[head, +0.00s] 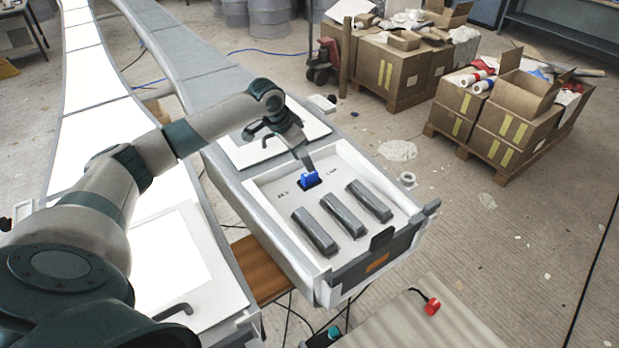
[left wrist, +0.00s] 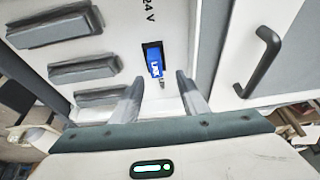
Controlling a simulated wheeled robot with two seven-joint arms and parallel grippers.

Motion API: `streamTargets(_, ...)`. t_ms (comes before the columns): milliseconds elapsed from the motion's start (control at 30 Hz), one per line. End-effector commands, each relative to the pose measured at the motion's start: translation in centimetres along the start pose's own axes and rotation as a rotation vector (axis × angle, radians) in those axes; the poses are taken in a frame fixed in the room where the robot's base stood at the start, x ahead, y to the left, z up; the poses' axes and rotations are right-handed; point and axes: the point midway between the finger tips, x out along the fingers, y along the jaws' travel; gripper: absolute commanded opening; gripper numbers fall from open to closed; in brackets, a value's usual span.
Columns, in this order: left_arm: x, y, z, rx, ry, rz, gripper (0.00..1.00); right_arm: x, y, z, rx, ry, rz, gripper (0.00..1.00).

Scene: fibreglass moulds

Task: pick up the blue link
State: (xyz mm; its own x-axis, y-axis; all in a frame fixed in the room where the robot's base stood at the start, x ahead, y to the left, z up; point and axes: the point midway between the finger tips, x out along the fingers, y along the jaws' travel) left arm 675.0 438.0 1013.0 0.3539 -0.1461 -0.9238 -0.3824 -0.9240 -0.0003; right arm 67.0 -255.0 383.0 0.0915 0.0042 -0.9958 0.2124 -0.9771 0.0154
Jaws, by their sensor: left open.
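The blue link (head: 309,180) sits at a dark slot in the white panel of a tray-like unit. In the left wrist view the link (left wrist: 155,66) shows white lettering and a small metal end, and the slot is beside a "24 V" marking. My left gripper (head: 305,166) reaches down over the panel just behind the link. In the left wrist view its two fingers (left wrist: 160,78) are apart, with the link ahead of the gap between them and nothing held. Whether a finger touches the link I cannot tell. My right gripper is not in view.
Three grey bars (head: 343,214) stand up from the panel near the link. A raised white rim (head: 262,213) surrounds the panel. A dark handle (left wrist: 259,62) is on the neighbouring white lid. Cardboard boxes (head: 522,132) stand on pallets at the right, with open floor between.

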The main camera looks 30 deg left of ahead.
Motion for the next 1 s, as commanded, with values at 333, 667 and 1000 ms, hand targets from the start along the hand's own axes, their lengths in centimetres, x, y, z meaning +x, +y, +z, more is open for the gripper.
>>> streamTargets(333,1.0,0.4,0.2,-0.001,-0.003,0.003,0.41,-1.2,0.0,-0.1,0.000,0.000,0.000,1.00)
streamTargets(667,4.7,0.8,0.6,-0.001,-0.002,0.001,0.41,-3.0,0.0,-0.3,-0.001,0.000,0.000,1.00)
streamTargets(1000,5.2,0.8,0.7,0.000,-0.001,0.000,0.41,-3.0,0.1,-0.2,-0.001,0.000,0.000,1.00)
